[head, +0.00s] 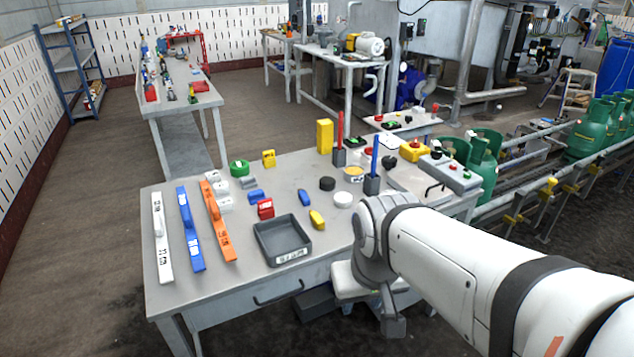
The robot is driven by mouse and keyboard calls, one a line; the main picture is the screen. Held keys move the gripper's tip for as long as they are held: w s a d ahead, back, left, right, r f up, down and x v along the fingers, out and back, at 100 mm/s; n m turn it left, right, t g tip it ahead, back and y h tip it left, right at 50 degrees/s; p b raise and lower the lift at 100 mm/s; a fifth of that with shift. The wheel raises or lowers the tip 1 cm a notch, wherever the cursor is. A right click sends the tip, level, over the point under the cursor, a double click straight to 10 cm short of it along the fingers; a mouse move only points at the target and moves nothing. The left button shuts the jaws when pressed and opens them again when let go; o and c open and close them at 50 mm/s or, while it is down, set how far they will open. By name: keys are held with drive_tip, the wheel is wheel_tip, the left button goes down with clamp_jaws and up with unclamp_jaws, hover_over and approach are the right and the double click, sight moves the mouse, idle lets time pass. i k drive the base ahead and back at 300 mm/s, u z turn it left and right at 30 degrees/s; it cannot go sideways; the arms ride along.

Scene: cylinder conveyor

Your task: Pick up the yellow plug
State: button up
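A small yellow piece (317,219), which looks like the yellow plug, lies on the grey workbench (190,295). It is just right of a dark grey tray (283,238), with a similar blue piece (304,197) behind it. My white arm comes in from the lower right. Its grey end, where my gripper (393,325) seems to be, hangs at the bench's front edge, to the right of and nearer than the yellow piece, and apart from it. I cannot make out the fingers or anything held.
White, blue and orange bars (217,222) lie at the left. A red block (265,209), a white disc (343,200), a black disc (327,184) and a yellow block (268,158) are nearby. Red and blue rods (375,157) stand upright behind. The front-left bench top is clear.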

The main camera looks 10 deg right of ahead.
sight(318, 221)
drive_tip(key=i, duration=1)
drive_tip(key=z, duration=0.05)
